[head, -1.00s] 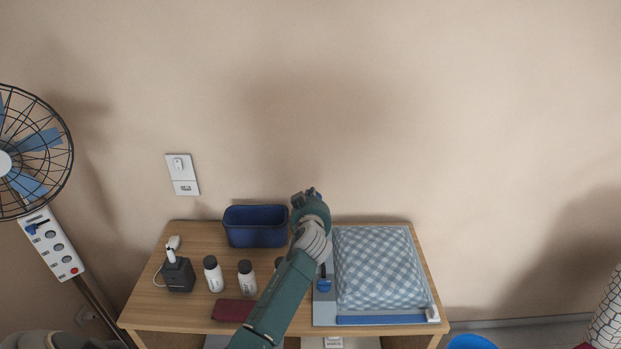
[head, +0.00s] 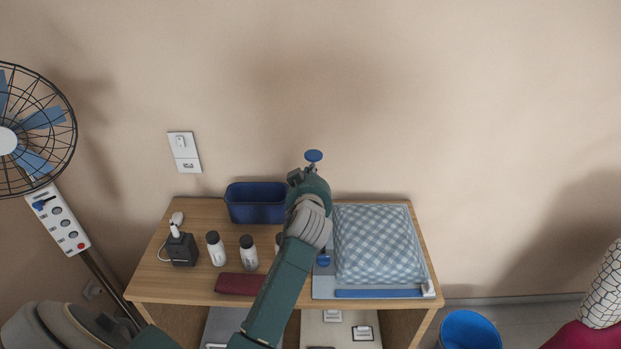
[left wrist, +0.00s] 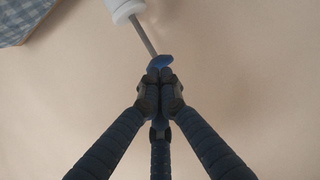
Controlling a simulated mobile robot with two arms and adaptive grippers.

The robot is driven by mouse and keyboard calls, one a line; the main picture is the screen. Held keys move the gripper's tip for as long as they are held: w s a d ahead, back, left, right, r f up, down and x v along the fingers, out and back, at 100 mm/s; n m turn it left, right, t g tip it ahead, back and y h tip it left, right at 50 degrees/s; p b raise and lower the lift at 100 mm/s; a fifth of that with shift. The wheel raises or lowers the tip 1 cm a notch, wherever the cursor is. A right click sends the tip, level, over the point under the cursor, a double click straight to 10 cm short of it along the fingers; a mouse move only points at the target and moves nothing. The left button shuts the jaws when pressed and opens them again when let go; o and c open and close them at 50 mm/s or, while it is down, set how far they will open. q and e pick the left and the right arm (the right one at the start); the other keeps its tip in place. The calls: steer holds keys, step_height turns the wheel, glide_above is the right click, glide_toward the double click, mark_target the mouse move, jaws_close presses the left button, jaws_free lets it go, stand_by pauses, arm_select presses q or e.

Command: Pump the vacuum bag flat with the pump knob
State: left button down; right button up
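The vacuum bag (head: 378,245) is blue-and-white checked and puffed up on a tray (head: 380,293) at the table's right. A corner of it shows in the left wrist view (left wrist: 20,18). My left gripper (head: 302,178) is left of the bag's far end, above the table. In the left wrist view its fingers (left wrist: 160,92) are closed together at the blue pump knob (left wrist: 159,63). A grey rod runs from the knob to the white pump body (left wrist: 124,8). In the head view the knob (head: 313,155) shows just beyond the gripper; my arm hides the pump body.
A blue bin (head: 256,203) stands left of my gripper. White bottles (head: 215,248), a black charger block (head: 181,250) and a dark red folded item (head: 240,284) are on the table's left part. A fan (head: 30,130) stands at far left. The wall is close behind.

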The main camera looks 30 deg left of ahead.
arm_select(q)
steer(key=shift+v, duration=1.15)
arm_select(e)
steer(key=shift+w+a+f, duration=0.1)
steer(key=shift+a+f, duration=0.05)
steer(key=shift+a, duration=0.25)
steer(key=shift+w+a+f, duration=0.1)
steer(key=shift+a, duration=0.3)
arm_select(q)
steer(key=shift+w+r, duration=0.1)
steer(key=shift+w, duration=0.05)
arm_select(e)
steer(key=shift+d, duration=0.2)
arm_select(q)
steer(key=shift+d, duration=0.1)
arm_select(e)
steer(key=shift+s+d, duration=0.15)
steer(key=shift+d, duration=0.15)
steer(key=shift+a, duration=0.3)
